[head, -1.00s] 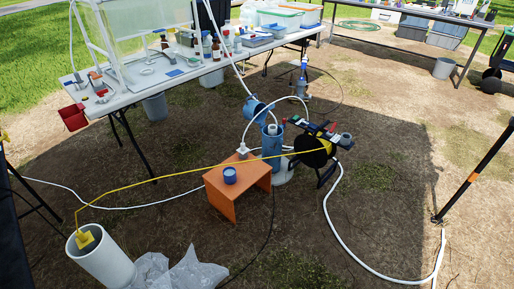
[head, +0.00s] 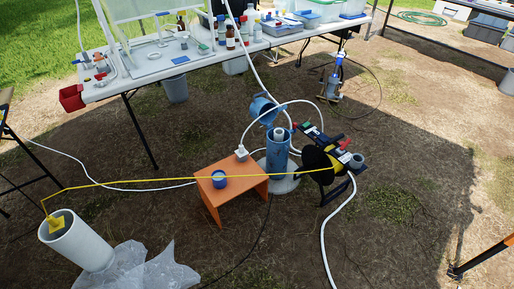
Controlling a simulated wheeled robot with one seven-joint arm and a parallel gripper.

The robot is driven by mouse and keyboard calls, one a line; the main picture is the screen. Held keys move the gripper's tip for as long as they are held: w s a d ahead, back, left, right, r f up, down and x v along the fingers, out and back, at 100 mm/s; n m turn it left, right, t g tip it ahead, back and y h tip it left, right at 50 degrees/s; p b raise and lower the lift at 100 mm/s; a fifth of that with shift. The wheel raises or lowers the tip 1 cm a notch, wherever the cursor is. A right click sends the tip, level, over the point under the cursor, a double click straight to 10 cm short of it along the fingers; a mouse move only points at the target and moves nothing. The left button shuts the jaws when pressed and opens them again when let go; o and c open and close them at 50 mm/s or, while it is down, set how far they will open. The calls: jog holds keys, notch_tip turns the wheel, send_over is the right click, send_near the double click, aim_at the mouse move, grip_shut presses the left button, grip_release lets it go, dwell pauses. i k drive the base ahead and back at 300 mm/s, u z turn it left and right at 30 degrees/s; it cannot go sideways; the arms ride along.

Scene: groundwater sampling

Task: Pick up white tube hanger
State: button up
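A small white block-like piece (head: 241,153) sits at the back right edge of the orange stool (head: 211,172). A white tube (head: 262,112) arches up from it over the blue well casing (head: 277,152). This piece may be the white tube hanger, but it is too small to tell for sure. The casing stands open with its blue lid (head: 263,107) tilted up, and a pale pipe end (head: 279,133) shows inside. My gripper is not in view.
A black reel (head: 322,166) with yellow tape stands right of the casing. The tape crosses above the stool to a white cylinder (head: 75,241). A plastic sheet (head: 130,268) and a white hose (head: 325,232) lie on the ground. A long table (head: 180,70) is behind.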

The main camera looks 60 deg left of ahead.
aim_at(241, 152)
jog(key=i, duration=2.15)
jog(key=u, duration=3.1)
jog(key=i, duration=1)
